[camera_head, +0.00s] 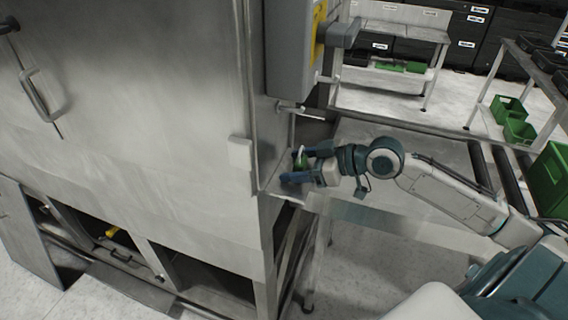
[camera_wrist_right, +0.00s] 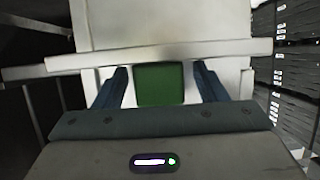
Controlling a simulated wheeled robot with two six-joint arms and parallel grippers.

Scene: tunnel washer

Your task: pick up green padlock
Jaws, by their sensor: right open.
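The green padlock (camera_head: 301,160) is at the edge of the big metal machine, small in the head view. In the right wrist view the padlock (camera_wrist_right: 160,84) shows as a dark green block between the two blue fingers. My right gripper (camera_head: 292,166) is open around the padlock, one finger on each side. In the right wrist view the fingers of my right gripper (camera_wrist_right: 161,88) stand apart from it, with a gap on both sides. The padlock's shackle cannot be made out clearly. My left gripper is not in view.
The metal washer (camera_head: 130,120) fills the left side, with a grey and yellow box (camera_head: 292,50) above the gripper. A pale bar (camera_wrist_right: 160,55) crosses just beyond the fingers. A roller table (camera_head: 420,150) and green crates (camera_head: 518,130) stand to the right.

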